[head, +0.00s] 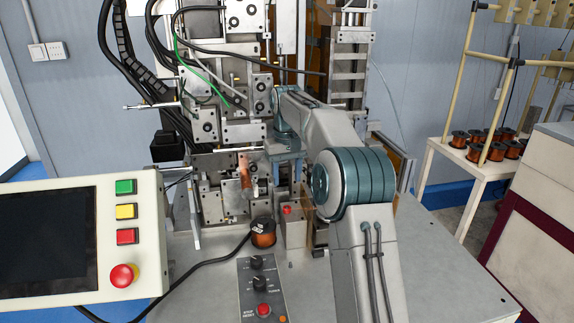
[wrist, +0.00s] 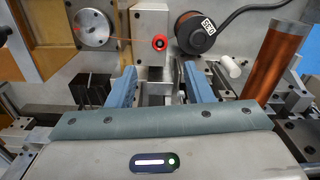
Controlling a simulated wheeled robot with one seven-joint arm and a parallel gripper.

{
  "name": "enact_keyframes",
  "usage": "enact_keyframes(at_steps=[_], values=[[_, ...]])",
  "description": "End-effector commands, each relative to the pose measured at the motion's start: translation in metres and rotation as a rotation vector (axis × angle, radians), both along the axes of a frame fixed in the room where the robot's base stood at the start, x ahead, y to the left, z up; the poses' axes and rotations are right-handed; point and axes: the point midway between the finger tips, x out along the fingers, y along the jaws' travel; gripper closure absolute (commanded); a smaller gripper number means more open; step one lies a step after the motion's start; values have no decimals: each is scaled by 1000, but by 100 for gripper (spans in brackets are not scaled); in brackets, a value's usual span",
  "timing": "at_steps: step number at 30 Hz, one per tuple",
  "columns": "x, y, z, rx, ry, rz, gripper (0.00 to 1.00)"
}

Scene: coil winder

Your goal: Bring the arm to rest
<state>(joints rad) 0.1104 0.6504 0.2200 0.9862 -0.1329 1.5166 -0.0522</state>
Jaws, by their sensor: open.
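My arm reaches over the table into the coil winder (head: 225,130) in the head view. My gripper (wrist: 158,74) is open in the wrist view, its two blue fingers apart. I see nothing held between them. A grey metal block (wrist: 155,88) shows in the gap; I cannot tell how far below the fingers it is. A copper-coloured cylinder (wrist: 272,55) stands right of the fingers, also visible in the head view (head: 245,168).
A wire spool (wrist: 195,33) sits beyond the fingers, near a red button (wrist: 159,42) and a round metal disc (wrist: 93,24). A small white cylinder (wrist: 230,67) is close to the right finger. A control panel (head: 150,230) and knob box (head: 262,290) stand nearer me.

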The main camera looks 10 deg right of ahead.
Motion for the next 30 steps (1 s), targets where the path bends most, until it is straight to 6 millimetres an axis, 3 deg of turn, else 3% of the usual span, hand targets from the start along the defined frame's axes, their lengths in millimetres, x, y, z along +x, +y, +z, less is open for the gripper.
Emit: enact_keyframes(at_steps=[3,9,30], values=[[1,0,20,0,-1,0,53],[0,0,35,0,1,0,53],[0,0,38,0,1,0,53]])
